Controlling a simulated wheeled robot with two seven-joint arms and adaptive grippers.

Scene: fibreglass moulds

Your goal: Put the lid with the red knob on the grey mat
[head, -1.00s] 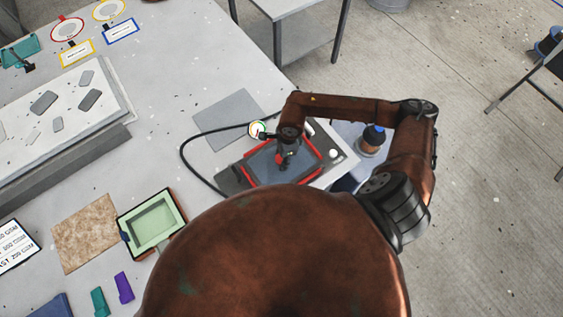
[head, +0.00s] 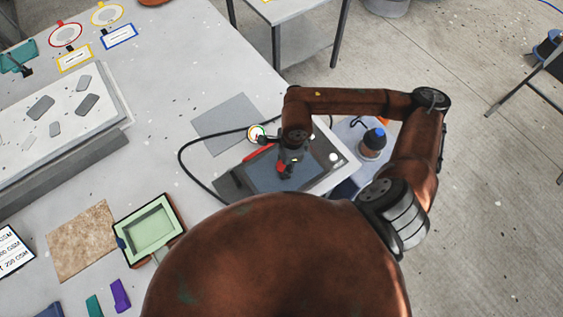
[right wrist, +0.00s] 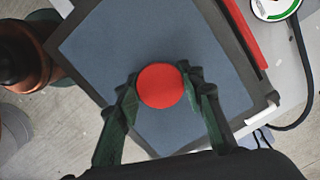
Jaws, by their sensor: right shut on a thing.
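The lid (head: 262,178) is a blue-grey panel with a dark border and a red knob (right wrist: 160,86) at its middle. My right gripper (head: 284,169) has its fingers on both sides of the knob. In the right wrist view the lid (right wrist: 105,45) lies below the fingers and appears raised off the red-edged unit (right wrist: 245,35). The grey mat (head: 225,122) lies flat and bare on the table, up and to the left of the lid. My left gripper is not in view.
A green tray (head: 150,228) is to the lower left. A blue-capped bottle (head: 372,142) stands to the right.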

